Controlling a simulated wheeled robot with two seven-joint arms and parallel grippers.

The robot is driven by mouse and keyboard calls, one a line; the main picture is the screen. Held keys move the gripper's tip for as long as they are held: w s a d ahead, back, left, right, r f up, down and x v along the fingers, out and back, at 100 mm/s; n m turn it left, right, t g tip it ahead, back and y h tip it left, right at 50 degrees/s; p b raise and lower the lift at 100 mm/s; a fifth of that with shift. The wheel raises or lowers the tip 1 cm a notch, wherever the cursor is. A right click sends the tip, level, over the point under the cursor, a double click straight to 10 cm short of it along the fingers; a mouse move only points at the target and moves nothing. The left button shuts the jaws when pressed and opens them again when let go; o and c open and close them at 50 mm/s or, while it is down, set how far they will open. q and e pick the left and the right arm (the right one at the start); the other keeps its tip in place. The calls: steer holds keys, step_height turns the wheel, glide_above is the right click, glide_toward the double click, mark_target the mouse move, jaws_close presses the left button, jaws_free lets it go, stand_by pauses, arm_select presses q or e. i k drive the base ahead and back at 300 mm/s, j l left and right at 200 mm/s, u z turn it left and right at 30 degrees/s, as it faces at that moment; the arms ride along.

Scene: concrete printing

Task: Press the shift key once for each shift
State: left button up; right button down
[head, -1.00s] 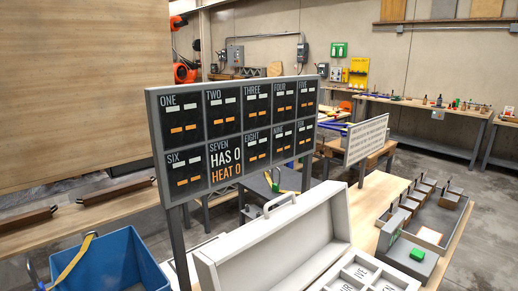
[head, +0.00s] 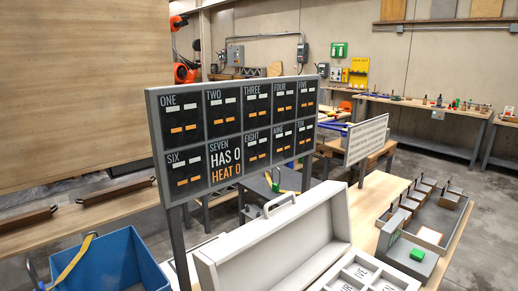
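A dark board (head: 235,133) on posts shows panels ONE to TEN. Panel SEVEN (head: 225,163) reads "HAS 0" and "HEAT 0"; the other panels show white and orange dashes. A green key (head: 417,254) sits on a grey box at the right of the table; I cannot read whether it is the shift key. An open white case (head: 285,245) stands in front of the board. Its labelled compartments (head: 365,273) show partly, cut by the bottom edge. Neither of my grippers is in view.
A grey tray (head: 445,228) with several small blocks lies at the right of the wooden table (head: 372,205). A white text sign (head: 367,138) stands behind. A blue bin (head: 110,262) with a yellow strap is at the lower left.

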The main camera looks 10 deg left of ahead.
mark_target(417, 254)
steer(key=i+l+u, duration=0.15)
steer(key=l+u, duration=0.2)
steer(key=l, duration=0.6)
steer(key=i+l+u, duration=0.1)
steer(key=l+u, duration=0.25)
steer(key=l, duration=0.65)
steer(key=k+l+u, duration=0.1)
steer(key=l+u, duration=0.2)
steer(key=l, duration=0.65)
